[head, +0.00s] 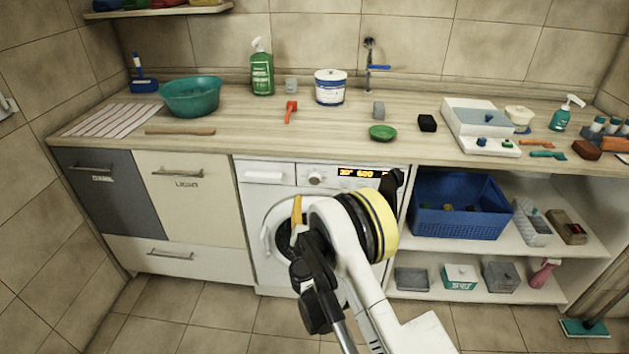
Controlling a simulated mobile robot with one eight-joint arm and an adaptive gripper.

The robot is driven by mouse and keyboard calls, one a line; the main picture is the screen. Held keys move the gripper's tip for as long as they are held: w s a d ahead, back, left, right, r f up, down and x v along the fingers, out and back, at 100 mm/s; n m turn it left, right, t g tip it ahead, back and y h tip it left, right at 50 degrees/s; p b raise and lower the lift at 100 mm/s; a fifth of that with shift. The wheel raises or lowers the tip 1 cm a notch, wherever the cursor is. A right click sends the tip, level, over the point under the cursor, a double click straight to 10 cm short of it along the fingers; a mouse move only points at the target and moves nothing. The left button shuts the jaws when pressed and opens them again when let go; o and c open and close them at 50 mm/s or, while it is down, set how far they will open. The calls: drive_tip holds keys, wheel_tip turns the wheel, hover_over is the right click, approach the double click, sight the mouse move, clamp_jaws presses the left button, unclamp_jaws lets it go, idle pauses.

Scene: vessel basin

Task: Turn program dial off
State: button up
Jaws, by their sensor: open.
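The program dial (316,179) is a small round knob on the upper front panel of the white washing machine (262,205). It sits left of a lit display (358,173) with amber characters. The dial's pointer direction is too small to tell. My gripper (297,212) is in front of the machine's round door, below and slightly left of the dial in the picture. It is open and apart from the dial. A yellow-tipped finger points up; the other finger is hard to make out. My arm hides the right part of the door.
A wooden counter (225,135) overhangs the machine, holding a teal basin (191,97), a green bottle (262,70) and a white tub (330,87). Drawers and a cabinet stand left. Open shelves at right hold a blue basket (458,209). The floor at front left is clear.

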sight(314, 180)
drive_tip(key=w+m, duration=0.3)
drive_tip(key=m, duration=0.6)
drive_tip(key=w+m+b, duration=0.1)
drive_tip(key=w+m, duration=0.3)
drive_tip(key=m, duration=0.6)
drive_tip(key=w+m, duration=0.3)
drive_tip(key=m, duration=0.7)
drive_tip(key=shift+w+d+r+y, duration=0.1)
drive_tip(key=shift+w+r+y, duration=0.15)
drive_tip(key=shift+w+y, duration=0.1)
drive_tip(key=shift+w+r+b, duration=0.1)
drive_tip(key=shift+w+b, duration=0.2)
drive_tip(key=shift+w, duration=0.15)
drive_tip(key=shift+c, duration=0.2)
drive_tip(key=c, duration=1.2)
